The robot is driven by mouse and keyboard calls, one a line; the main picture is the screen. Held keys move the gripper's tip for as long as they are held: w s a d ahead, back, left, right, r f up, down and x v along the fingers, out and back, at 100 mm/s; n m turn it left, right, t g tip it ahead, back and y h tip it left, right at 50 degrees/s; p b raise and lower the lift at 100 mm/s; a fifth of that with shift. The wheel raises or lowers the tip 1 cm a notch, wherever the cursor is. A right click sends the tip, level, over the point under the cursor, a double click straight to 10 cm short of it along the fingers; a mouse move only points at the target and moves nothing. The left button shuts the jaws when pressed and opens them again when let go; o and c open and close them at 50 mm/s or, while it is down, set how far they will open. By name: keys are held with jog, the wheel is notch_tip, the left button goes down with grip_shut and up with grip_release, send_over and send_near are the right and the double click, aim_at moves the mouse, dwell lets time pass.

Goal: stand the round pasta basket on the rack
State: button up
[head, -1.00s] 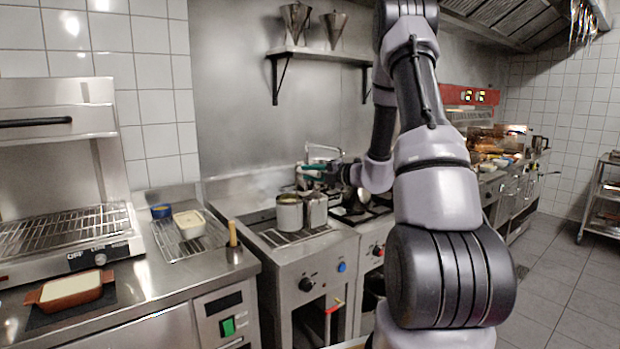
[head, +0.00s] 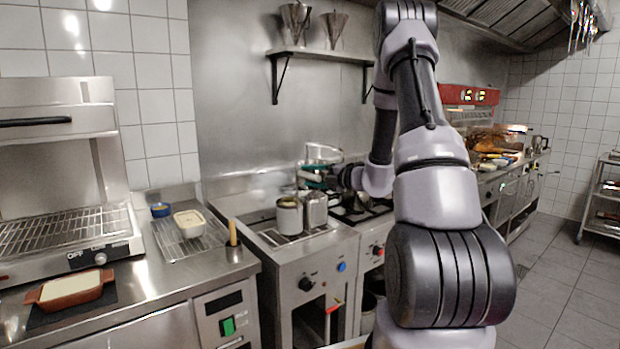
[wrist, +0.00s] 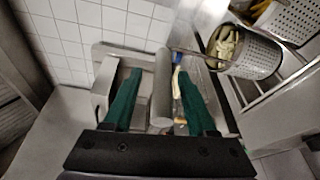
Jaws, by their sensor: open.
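The round pasta basket (head: 289,216) is a perforated metal cylinder, upright over the left cooker unit beside a square metal basket (head: 315,209). In the wrist view the round basket (wrist: 259,58) is at the upper right with pale pasta inside. A thin handle runs left from its rim. My gripper (head: 308,180) is above and behind the baskets. In the wrist view my gripper (wrist: 160,85) has its green fingers apart, with the basket outside them to the right.
A wooden-handled tool (head: 233,240) stands at the counter edge. Burners lie right of the cooker. A wall shelf (head: 320,53) with metal cones is above.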

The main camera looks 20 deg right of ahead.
jog(key=v, duration=1.1)
jog(key=s+a+r+n+g, duration=0.45)
jog(key=s+a+n, duration=0.3)
jog(key=n, duration=0.25)
jog(key=s+a+r+n+g, duration=0.4)
jog(key=s+a+n+g, duration=0.15)
jog(key=a+n, duration=0.35)
jog(key=s+d+r+n+t+h, duration=0.1)
jog(key=s+r+n+h, duration=0.2)
jog(key=s+n, duration=0.3)
jog(key=s+d+r+n+t+h, duration=0.2)
jog(key=s+r+n+h, duration=0.2)
jog(key=n, duration=1.1)
jog(key=s, duration=0.3)
jog(key=shift+d+n+t+h, duration=0.15)
jog(key=shift+n+t+h, duration=0.15)
jog(key=shift+n+h, duration=0.1)
jog(key=shift+o, duration=0.3)
